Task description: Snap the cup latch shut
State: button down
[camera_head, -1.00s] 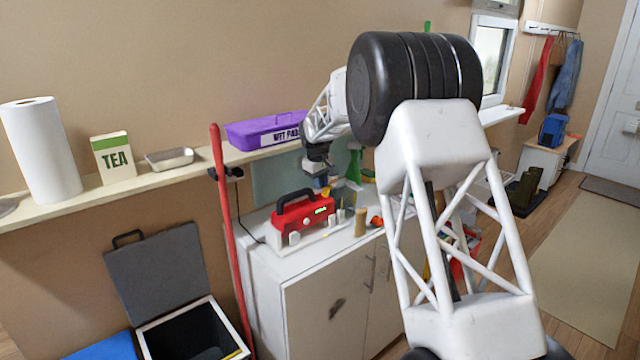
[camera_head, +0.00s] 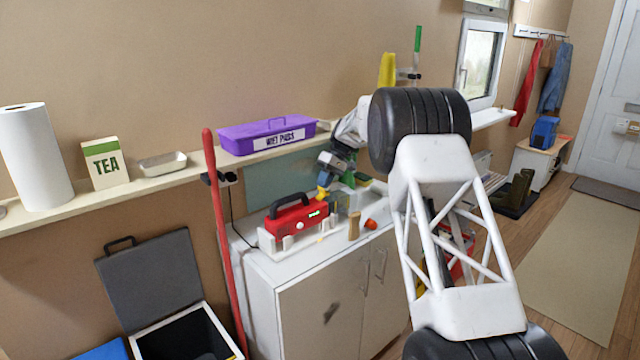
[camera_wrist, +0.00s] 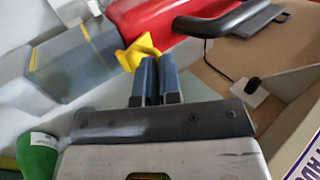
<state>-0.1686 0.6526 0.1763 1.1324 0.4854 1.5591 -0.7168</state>
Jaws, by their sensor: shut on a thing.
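The red machine (camera_head: 300,214) with a black handle stands on the white cabinet. A grey, see-through cup (camera_wrist: 75,62) lies against its end in the wrist view. A yellow latch piece (camera_wrist: 138,50) sits where cup and red body (camera_wrist: 160,16) meet; it also shows in the head view (camera_head: 322,192). My gripper (camera_wrist: 158,60) has its two blue fingers close together at the yellow latch, shut on it. In the head view my gripper (camera_head: 326,178) reaches down over the machine's right end. Whether the latch is fully seated cannot be told.
A wooden peg (camera_head: 354,226) and an orange-red item (camera_head: 371,224) stand right of the machine. The shelf behind holds a purple wet pads box (camera_head: 265,134). A red pole (camera_head: 222,240) stands left of the cabinet.

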jog(key=shift+w+d+f+g+y, duration=0.3)
jog(key=shift+d+f+g+y, duration=0.05)
jog(key=shift+f+g+y, duration=0.25)
jog(key=shift+w+d+f+g+y, duration=0.25)
jog(key=shift+d+f+g+y, duration=0.05)
jog(key=shift+f+g+y, duration=0.3)
jog(key=c, duration=1.2)
grip_release()
jog(key=shift+r, duration=0.15)
jog(key=shift+c, duration=0.2)
jog(key=a+r+v, duration=0.1)
jog(key=v, duration=0.8)
jog(key=shift+s+r, duration=0.35)
jog(key=shift+d, duration=0.1)
jog(key=shift+r, duration=0.15)
jog(key=s+d+r, duration=0.1)
jog(key=s+r, duration=0.1)
jog(key=s, duration=0.6)
jog(key=s+d+r, duration=0.2)
jog(key=s, duration=0.5)
jog(key=shift+s+r, duration=0.3)
jog(key=shift+s, duration=0.05)
